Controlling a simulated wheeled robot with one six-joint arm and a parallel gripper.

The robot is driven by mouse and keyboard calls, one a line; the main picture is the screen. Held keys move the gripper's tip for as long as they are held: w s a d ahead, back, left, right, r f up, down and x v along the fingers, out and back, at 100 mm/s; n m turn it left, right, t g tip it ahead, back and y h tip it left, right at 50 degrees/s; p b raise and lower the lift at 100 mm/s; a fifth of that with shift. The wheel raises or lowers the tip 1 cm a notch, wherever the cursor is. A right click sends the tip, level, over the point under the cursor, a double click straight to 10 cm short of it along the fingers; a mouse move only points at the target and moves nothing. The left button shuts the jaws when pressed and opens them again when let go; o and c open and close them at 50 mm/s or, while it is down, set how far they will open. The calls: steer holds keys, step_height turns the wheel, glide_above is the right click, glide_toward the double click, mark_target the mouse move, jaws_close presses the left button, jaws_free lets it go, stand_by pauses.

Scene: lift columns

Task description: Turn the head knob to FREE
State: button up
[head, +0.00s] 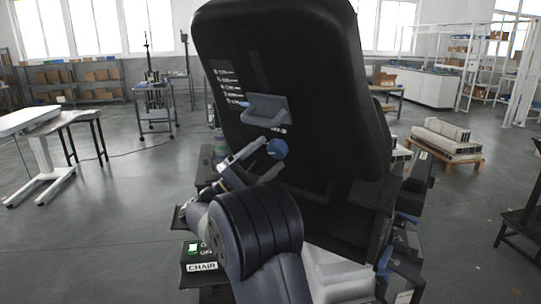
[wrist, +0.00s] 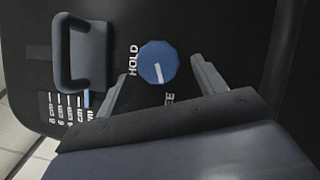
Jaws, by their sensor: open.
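The head knob (wrist: 157,55) is a round blue dial with a white pointer line, on the black back panel of a chair. In the wrist view its line points down, slightly right, towards a partly hidden label ending in "EE" (wrist: 169,99). The HOLD label (wrist: 133,60) is left of the knob. The knob also shows in the head view (head: 277,149). My gripper (wrist: 160,69) is open, with one finger on each side of the knob and a visible gap to it on both sides. It also shows in the head view (head: 271,154).
A grey handle (wrist: 87,55) stands out from the panel beside the knob, with a printed cm scale (wrist: 66,103) near it. A CHAIR sign (head: 202,267) is low at the left.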

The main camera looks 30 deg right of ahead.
steer(key=b+v, duration=0.2)
steer(key=v, duration=0.7)
stand_by(0.4)
steer(key=p+x, duration=0.2)
steer(key=x, duration=0.9)
steer(key=shift+a, duration=0.1)
